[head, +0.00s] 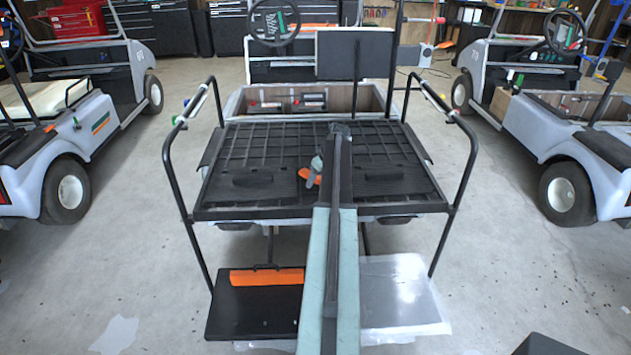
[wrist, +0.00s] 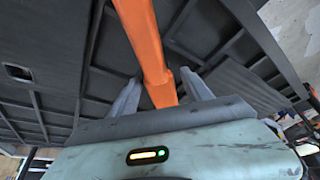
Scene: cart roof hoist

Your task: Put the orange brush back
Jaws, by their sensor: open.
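The orange brush (head: 312,179) lies on the black ribbed rear deck of the middle cart, partly hidden by my arm in the head view. In the wrist view its long orange handle (wrist: 150,42) runs from the top edge down between my two grey fingers. My gripper (wrist: 161,92) is open, with one finger on each side of the handle. Gaps show between the fingers and the handle. In the head view my gripper (head: 316,166) is small and close against the brush. The brush's bristles cannot be made out.
The deck (head: 250,150) has black handrails (head: 172,150) on both sides. Below it, an orange strip (head: 267,277) lies on a black footplate (head: 250,315), beside a clear plastic sheet (head: 400,290). Other carts stand left and right, with open concrete floor between.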

